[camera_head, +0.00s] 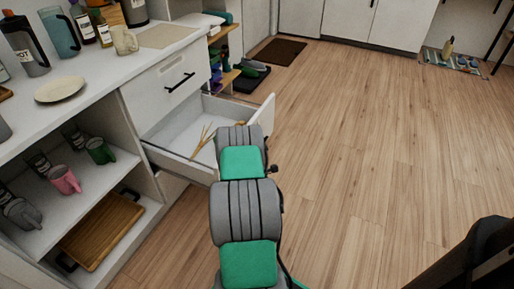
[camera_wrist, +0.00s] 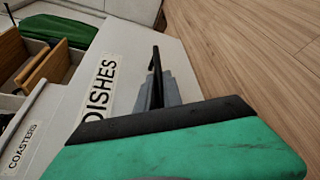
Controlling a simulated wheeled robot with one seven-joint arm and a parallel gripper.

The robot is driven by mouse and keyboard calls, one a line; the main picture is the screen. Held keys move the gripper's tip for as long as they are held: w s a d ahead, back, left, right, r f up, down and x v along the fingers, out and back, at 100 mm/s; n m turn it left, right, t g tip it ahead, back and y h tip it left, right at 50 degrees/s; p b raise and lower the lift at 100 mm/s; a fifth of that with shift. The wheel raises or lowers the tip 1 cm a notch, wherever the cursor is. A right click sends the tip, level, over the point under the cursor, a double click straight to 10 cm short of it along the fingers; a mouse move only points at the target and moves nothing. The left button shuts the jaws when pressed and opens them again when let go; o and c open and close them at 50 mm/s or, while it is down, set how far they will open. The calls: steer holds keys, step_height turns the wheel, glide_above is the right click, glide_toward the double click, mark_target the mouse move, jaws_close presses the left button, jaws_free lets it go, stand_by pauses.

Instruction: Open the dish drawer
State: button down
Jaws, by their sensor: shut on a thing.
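The open drawer (camera_head: 185,165) is pulled out from the white cabinet in the head view, below a closed drawer. Its white front panel (camera_head: 263,113) shows partly past my arm, and thin wooden sticks (camera_head: 203,138) lie inside. In the wrist view, a white front (camera_wrist: 120,50) bears the label DISHES. Its dark bar handle (camera_wrist: 156,65) stands beside the label. My gripper (camera_wrist: 157,92) is shut on this handle, its grey fingers around it. My arm hides the gripper and handle in the head view.
The closed drawer (camera_head: 160,85) has a black handle. Mugs and a wooden tray (camera_head: 103,230) sit on open shelves at left. A plate (camera_head: 61,89) and bottles stand on the counter. A COASTERS label (camera_wrist: 22,147) shows beside the DISHES front.

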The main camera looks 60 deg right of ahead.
steer(key=c, duration=1.5)
jaws_free()
steer(key=p+v, duration=0.1)
steer(key=v, duration=0.6)
steer(key=shift+s+a, duration=0.2)
steer(key=shift+a, duration=0.15)
